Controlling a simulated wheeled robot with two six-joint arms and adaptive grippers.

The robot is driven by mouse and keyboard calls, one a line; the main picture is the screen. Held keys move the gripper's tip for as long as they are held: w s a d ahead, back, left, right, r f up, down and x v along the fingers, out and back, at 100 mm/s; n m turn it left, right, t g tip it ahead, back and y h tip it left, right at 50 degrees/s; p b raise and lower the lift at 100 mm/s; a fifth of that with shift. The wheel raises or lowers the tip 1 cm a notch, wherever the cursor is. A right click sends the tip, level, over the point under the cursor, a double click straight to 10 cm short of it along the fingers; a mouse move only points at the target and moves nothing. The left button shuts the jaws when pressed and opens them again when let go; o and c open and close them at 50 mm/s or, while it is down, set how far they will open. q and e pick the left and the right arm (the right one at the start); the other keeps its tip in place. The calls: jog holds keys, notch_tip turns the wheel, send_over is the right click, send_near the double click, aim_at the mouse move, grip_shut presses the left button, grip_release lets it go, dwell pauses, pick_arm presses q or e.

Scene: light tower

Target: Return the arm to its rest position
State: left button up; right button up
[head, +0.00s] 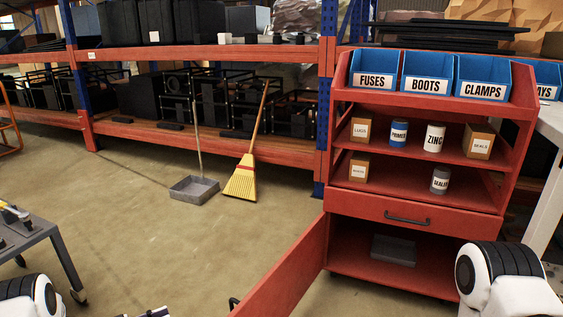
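Part of my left arm (30,295), white with black rings, shows at the lower left edge. A small dark and white piece shows at the bottom edge right of it; it may be the tip of my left gripper, but it is cut off. My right arm (500,280) shows as a white and black joint at the lower right, in front of the red cabinet (412,205). My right gripper is out of view. I cannot see whether either gripper holds anything.
The cabinet's lower door (285,270) stands open toward me; a grey tray (394,250) lies inside. Cans and boxes stand on its shelves under blue bins (428,74). A broom (243,178) and dustpan (194,188) stand by the rack. A grey cart (35,235) is left. Mid-floor is clear.

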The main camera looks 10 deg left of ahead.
pick_arm(q)
jog(key=s+d+f+n+g+y+p, duration=0.1)
jog(key=s+d+f+n+y, duration=0.4)
jog(key=d+f+n+y, duration=0.6)
jog(key=s+d+r+m+g+y, duration=0.2)
jog(key=s+g, duration=0.7)
jog(key=s, duration=1.7)
notch_tip(320, 180, up, 39)
jog(key=s+n+g+y+p, duration=0.1)
jog(key=p, duration=3.7)
jog(key=shift+r+y, duration=0.15)
jog(key=shift+y, duration=0.15)
jog(key=shift+s+a, duration=0.1)
